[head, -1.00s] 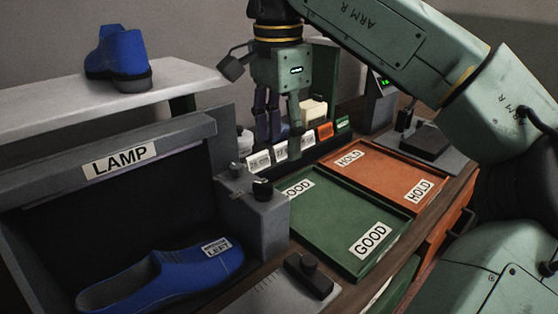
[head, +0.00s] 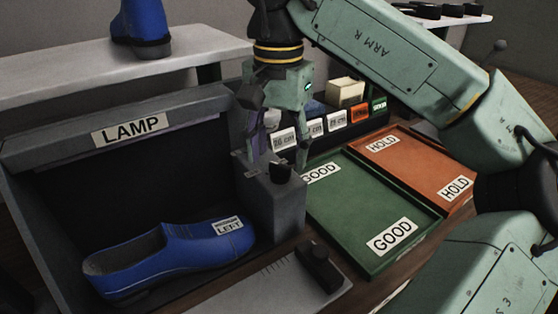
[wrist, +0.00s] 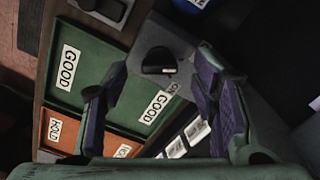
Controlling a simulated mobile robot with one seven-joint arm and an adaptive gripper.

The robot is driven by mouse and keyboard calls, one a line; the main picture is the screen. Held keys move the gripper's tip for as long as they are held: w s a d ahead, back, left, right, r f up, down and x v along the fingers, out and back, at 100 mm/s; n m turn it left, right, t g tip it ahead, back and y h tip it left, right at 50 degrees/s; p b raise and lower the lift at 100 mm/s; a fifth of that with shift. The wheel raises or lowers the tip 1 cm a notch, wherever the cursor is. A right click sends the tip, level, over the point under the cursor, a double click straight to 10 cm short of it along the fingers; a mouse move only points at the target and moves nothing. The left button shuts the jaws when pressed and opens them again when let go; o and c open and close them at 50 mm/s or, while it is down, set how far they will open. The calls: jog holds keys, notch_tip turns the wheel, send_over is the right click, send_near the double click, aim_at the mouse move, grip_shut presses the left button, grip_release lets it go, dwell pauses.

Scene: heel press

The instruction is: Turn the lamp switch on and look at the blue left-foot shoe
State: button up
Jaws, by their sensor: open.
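The blue left-foot shoe (head: 178,258) lies inside the dark booth under the LAMP sign (head: 132,130). Its white label reads LEFT, and its toe points right. The booth inside looks unlit. A grey switch box (head: 273,205) stands at the booth's right side, with a black knob (head: 281,172) on top; the knob also shows in the wrist view (wrist: 158,62). My gripper (head: 275,140) is open and empty, pointing down just above the switch box. In the wrist view its fingers (wrist: 150,95) are spread, with the knob ahead between them. I see no contact.
A green GOOD tray (head: 370,215) and an orange HOLD tray (head: 420,165) lie to the right. A row of label cards (head: 310,128) stands behind them. Another blue shoe (head: 142,25) stands on the shelf (head: 60,80). A black-handled device (head: 318,265) sits in front of the box.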

aim_at(280, 170)
jog(key=shift+f, duration=1.25)
jog(key=shift+c, duration=0.5)
jog(key=c, duration=1.1)
